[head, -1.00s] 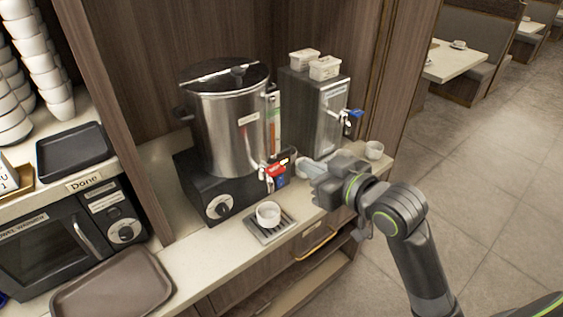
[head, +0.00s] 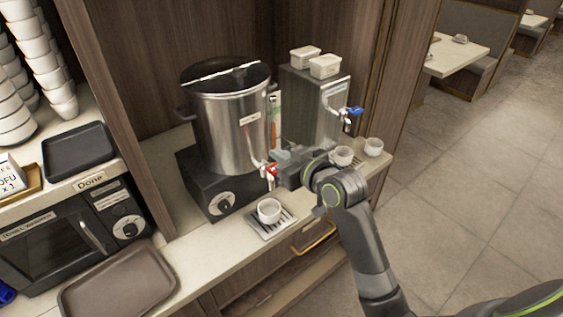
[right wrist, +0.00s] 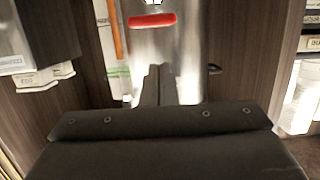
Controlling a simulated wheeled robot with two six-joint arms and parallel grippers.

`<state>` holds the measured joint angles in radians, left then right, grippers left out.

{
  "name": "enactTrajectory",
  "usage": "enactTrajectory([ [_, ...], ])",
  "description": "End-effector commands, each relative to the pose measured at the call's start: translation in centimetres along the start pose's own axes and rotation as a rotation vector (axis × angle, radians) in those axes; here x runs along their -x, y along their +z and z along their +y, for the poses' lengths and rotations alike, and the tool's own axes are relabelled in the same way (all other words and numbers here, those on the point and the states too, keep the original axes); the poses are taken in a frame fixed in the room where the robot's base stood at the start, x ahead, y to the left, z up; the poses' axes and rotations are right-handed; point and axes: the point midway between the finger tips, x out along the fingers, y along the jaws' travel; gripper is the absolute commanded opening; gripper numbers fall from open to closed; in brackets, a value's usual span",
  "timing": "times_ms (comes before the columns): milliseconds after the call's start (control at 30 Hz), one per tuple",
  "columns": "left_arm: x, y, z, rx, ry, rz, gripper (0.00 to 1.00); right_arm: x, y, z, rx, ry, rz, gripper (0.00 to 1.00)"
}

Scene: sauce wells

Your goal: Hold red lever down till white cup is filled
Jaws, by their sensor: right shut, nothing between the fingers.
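The red lever (head: 272,171) is on the tap at the front of the big steel urn (head: 232,130). It also shows in the right wrist view (right wrist: 152,20), just beyond the fingertips. The white cup (head: 269,211) stands upright on a slotted drip tray (head: 262,231) below the tap. I cannot tell how much is in it. My right gripper (head: 280,174) is shut and empty, close beside the lever on its right. Whether it touches the lever or the lever is tilted is unclear. My left gripper is out of view.
A second steel dispenser (head: 300,115) with a blue lever (head: 355,111) stands at the right, with white cups (head: 342,157) (head: 374,147) near it. A brown tray (head: 118,284) lies at the front left, by a microwave (head: 60,240). The counter edge is narrow.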

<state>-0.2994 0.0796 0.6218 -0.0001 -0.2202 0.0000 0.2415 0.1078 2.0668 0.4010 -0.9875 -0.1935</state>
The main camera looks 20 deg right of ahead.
Motion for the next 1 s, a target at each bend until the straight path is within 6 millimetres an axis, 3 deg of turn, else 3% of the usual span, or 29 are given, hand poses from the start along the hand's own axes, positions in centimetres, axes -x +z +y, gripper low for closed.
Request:
enactTrajectory([
  [100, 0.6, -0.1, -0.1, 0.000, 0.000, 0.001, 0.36, -0.2, 1.8, 0.0, -0.004, 0.002, -0.008, 0.00],
  [233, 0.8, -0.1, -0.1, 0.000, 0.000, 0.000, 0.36, -0.5, 2.8, 0.0, -0.003, 0.001, -0.005, 0.00],
  [667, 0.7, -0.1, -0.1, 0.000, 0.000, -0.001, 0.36, -0.6, 3.2, 0.0, -0.001, 0.002, -0.002, 0.00],
  [1000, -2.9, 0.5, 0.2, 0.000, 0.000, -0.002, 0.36, -0.7, 4.7, 0.1, 0.001, 0.002, 0.091, 0.00],
])
